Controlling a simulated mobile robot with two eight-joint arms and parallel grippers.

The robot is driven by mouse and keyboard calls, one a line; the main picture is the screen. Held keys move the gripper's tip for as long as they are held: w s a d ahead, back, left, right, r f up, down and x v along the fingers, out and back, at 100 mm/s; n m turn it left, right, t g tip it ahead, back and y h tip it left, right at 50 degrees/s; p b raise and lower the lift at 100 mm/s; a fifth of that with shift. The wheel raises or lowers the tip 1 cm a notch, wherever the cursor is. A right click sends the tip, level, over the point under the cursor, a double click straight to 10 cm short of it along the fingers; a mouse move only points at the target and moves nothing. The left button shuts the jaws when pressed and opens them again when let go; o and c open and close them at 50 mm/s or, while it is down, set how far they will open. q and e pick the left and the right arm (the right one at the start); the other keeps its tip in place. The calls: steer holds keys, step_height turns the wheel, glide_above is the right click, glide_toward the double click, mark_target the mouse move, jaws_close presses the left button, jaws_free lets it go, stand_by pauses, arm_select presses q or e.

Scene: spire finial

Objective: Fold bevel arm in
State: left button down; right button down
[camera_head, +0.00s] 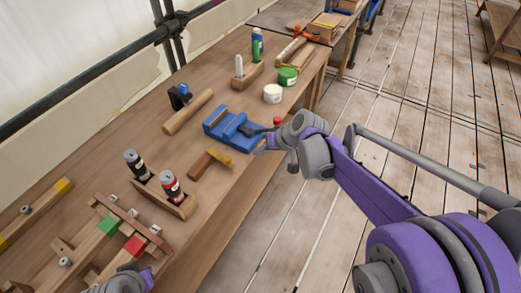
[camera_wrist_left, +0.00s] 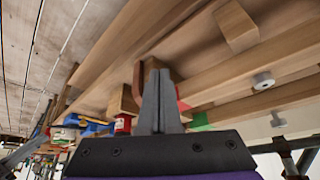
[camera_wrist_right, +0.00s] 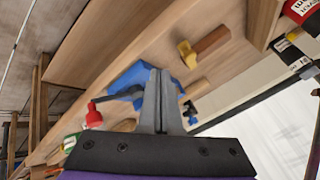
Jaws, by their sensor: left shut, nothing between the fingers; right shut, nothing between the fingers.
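The bevel looks to be the small tool with a brown wooden stock (camera_head: 201,166) and a short yellow arm (camera_head: 221,158), lying on the bench in front of the blue vise. The yellow arm sticks out at an angle from the stock's end. In the right wrist view the stock (camera_wrist_right: 212,40) and yellow arm (camera_wrist_right: 187,54) lie beyond my fingers. My right gripper (camera_wrist_right: 160,75) is shut and empty, near the vise and apart from the bevel. My left gripper (camera_wrist_left: 159,78) is shut and empty, low by the wooden rack at the bench's near end.
The blue vise (camera_head: 226,125) with a red knob (camera_head: 277,121) stands near the bench edge. A holder with dark and red bottles (camera_head: 171,186) stands left of the bevel. The wooden rack (camera_head: 135,222) carries green and red blocks. Plank floor (camera_head: 300,220) lies open to the right.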

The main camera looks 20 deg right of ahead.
steer(key=w+a+f, duration=0.4)
steer(key=a+f, duration=0.1)
steer(key=a, duration=0.1)
steer(key=shift+a, duration=0.1)
stand_by(0.5)
